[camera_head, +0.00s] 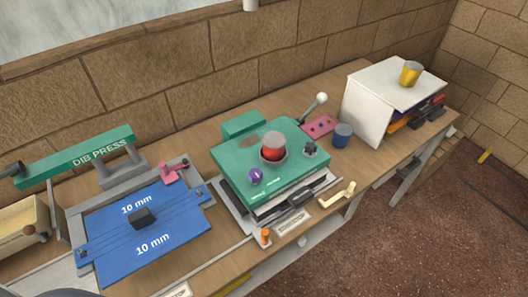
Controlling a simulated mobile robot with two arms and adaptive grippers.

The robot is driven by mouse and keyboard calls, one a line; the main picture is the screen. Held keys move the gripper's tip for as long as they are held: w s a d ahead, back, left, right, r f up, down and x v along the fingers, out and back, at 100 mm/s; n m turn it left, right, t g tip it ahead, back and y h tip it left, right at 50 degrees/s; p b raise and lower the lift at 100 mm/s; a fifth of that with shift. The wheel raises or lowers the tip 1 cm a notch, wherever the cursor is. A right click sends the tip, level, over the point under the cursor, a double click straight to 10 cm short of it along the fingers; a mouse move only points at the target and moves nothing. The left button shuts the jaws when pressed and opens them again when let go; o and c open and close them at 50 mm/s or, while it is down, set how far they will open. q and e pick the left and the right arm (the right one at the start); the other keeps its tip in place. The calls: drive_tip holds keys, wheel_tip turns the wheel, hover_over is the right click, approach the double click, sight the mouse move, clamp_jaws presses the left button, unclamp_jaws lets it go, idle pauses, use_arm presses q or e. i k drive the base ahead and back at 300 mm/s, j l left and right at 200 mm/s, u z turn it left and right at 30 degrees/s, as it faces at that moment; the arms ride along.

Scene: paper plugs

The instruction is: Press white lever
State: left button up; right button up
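A green-topped press (235,160) stands in the middle of the workbench. A lever with a white ball knob (321,98) rises from its back right corner, tilted up to the right. A cream-coloured lever-like handle (337,196) sits at the press's front right, near the bench edge. A red round button (273,147) in a grey ring is on top of the press, with a purple knob (255,176) and a dark knob (310,149) near it. Neither of my grippers shows in the head view.
A blue cup (343,135), a pink plate (319,125) and a white shelf box (365,107) with a yellow cup (410,73) stand to the right.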

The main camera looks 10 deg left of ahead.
sight(322, 97)
drive_tip(key=l+u, duration=0.85)
